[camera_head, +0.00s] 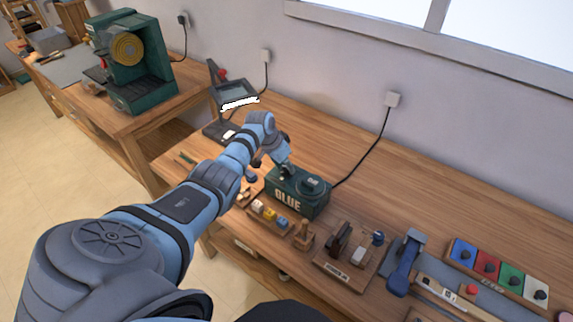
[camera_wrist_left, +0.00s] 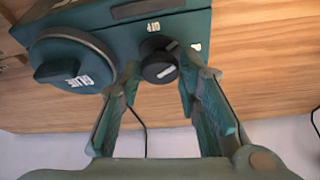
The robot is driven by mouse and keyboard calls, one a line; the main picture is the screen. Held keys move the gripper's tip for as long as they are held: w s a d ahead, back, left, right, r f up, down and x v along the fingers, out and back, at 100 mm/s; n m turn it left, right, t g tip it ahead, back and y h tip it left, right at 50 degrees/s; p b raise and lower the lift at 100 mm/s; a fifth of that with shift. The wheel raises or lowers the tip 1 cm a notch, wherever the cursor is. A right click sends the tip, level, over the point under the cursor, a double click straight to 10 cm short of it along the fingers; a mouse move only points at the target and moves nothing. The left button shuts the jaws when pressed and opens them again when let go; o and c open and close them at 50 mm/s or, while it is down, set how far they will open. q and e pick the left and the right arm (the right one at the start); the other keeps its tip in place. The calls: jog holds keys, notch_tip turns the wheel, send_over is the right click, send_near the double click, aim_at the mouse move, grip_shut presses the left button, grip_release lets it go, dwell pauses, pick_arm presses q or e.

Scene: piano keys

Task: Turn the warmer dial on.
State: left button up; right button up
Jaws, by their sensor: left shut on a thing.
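The warmer is a dark green box (camera_head: 304,207) lettered GLUE, with a round lid on top, standing on the bench. The wrist view shows its round lid (camera_wrist_left: 88,45) with a handle. Beside the lid is a small black dial (camera_wrist_left: 158,58) with a pale mark, and small white markings lie near it. My left gripper (camera_head: 284,168) is over the left end of the warmer. In the left wrist view my left gripper's fingers (camera_wrist_left: 160,78) are on both sides of the dial, shut on it. The arm hides the dial in the head view. My right gripper is out of view.
A lamp-like stand (camera_head: 228,98) is behind the arm. Small coloured blocks (camera_head: 268,213) and a wooden tool rack (camera_head: 347,262) stand in front and to the right. A blue tool (camera_head: 404,265) and a coloured panel (camera_head: 498,272) are farther right. A cord runs to the wall.

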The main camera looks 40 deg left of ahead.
pick_arm(q)
jog(key=m+b, duration=0.2)
jog(key=b, duration=0.1)
jog(key=m+h+b, duration=0.1)
jog(key=m+b, duration=0.1)
jog(key=b, duration=0.1)
jog(key=m+h+b, duration=0.1)
jog(key=m+b, duration=0.1)
jog(key=b, duration=0.1)
jog(key=shift+w+a+f+g, duration=0.15)
jog(key=shift+a+f+g, duration=0.1)
jog(key=shift+g, duration=0.15)
jog(key=shift+r+m+b, duration=0.2)
jog(key=shift+m+b, duration=0.2)
jog(key=shift+b, duration=0.55)
jog(key=o, duration=1.1)
jog(key=shift+o, duration=0.2)
jog(key=shift+r, duration=0.15)
jog(key=v, duration=1.1)
jog(key=shift+a+r, duration=0.25)
jog(key=shift+r, duration=0.1)
jog(key=shift+w, duration=0.1)
